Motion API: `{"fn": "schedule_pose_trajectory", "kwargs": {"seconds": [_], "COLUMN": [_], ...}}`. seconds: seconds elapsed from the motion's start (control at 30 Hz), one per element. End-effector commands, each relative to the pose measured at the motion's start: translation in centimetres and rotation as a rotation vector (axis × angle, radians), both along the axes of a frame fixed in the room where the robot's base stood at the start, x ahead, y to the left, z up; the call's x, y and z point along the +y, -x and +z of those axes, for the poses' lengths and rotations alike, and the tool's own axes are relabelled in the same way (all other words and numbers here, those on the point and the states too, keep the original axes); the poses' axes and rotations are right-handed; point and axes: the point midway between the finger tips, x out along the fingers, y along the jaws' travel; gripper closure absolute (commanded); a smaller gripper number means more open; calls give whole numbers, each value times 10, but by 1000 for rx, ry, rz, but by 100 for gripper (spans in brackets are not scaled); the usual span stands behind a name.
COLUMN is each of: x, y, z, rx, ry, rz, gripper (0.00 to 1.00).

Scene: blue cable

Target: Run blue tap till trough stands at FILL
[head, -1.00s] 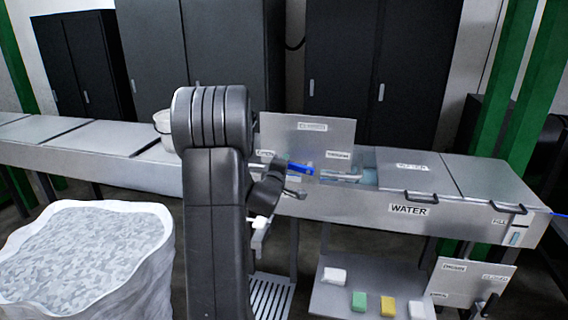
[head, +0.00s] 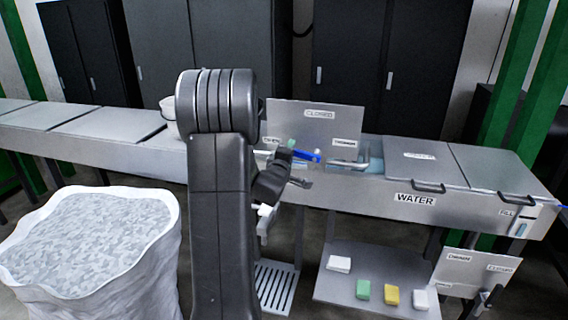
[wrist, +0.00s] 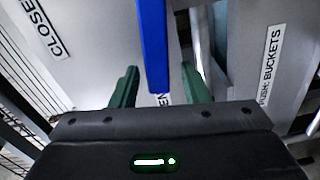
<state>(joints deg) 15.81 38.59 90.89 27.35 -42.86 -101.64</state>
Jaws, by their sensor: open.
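The blue tap handle (head: 307,156) sits at the trough's near edge, in front of an upright grey sign panel (head: 320,122). In the wrist view the blue handle (wrist: 155,45) runs down between the two green fingers of my open gripper (wrist: 160,88), with a gap on each side. The long grey trough (head: 375,198) carries a WATER label. Pale blue water (head: 374,165) shows in its open part. At its right end a narrow gauge (head: 521,229) with a blue strip sits by the FILL label (head: 507,212); the exact level is too small to read.
Lids with handles (head: 480,172) cover the trough's right part. A white sack (head: 95,250) of grey flakes stands at the left. A low shelf (head: 375,270) holds several coloured blocks. A white bucket (head: 168,108) stands behind my arm.

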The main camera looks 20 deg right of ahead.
Motion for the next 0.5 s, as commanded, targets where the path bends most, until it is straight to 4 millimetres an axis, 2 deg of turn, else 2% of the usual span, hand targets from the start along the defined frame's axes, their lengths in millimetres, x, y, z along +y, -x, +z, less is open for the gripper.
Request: {"fn": "schedule_pose_trajectory", "kwargs": {"seconds": [0.5], "x": [56], "y": [83], "z": [-2], "rx": [0], "ry": [0], "rz": [2], "gripper": [58]}}
